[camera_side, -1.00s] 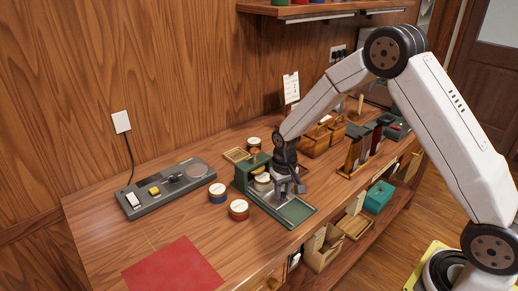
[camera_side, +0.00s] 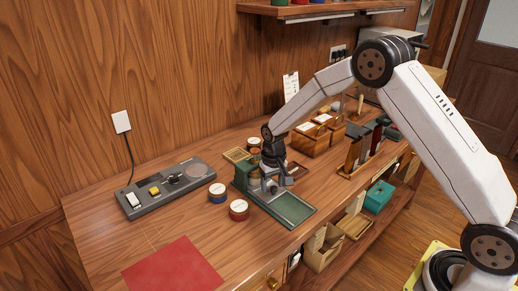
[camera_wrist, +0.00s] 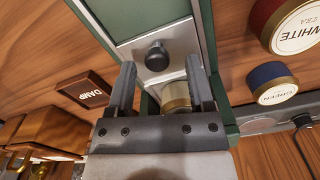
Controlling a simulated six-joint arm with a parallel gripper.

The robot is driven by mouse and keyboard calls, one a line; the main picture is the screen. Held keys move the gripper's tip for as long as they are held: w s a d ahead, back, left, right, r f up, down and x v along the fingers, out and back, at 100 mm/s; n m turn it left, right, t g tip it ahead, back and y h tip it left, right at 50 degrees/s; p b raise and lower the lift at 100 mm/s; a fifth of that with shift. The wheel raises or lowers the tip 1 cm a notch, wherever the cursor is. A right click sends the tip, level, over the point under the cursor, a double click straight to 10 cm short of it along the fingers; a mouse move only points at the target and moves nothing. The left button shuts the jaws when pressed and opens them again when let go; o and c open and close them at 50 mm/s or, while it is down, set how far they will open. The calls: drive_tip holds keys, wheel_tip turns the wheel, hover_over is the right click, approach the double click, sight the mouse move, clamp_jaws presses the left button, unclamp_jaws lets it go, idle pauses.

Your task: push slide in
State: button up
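The green press (camera_side: 241,175) stands on the bench with its long green tray (camera_side: 293,209) running toward the front edge. In the wrist view, the silver slide (camera_wrist: 180,42) lies in the green frame (camera_wrist: 112,18), with a black knob (camera_wrist: 157,56) standing on it. My gripper (camera_wrist: 160,64) is open over the slide. Its fingers are apart on either side of the knob's line, with no visible grip on it. A round cream-and-brass piece (camera_wrist: 176,97) shows between the fingers, partly hidden. In the side view my gripper (camera_side: 270,187) is at the press and hides much of the slide.
A red-banded tin (camera_side: 238,210) and a blue-banded tin (camera_side: 217,193) stand left of the press. A grey scale-like device (camera_side: 165,187) and a red mat (camera_side: 172,268) lie farther left. A DAMP plaque (camera_wrist: 85,90) is beside the press. Wooden boxes (camera_side: 310,140) stand behind.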

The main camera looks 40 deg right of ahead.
drive_tip(key=shift+r, duration=3.9)
drive_tip(key=shift+s, duration=0.15)
drive_tip(key=shift+s+a+r, duration=0.15)
drive_tip(key=shift+s+r, duration=0.05)
drive_tip(key=shift+s, duration=0.25)
drive_tip(key=s+a+r+n+t, duration=0.1)
drive_tip(key=s+a+n+t, duration=0.1)
drive_tip(key=s, duration=1.9)
drive_tip(key=shift+r+n+t, duration=0.2)
drive_tip(key=shift+n+t, duration=0.1)
drive_tip(key=shift+n, duration=0.2)
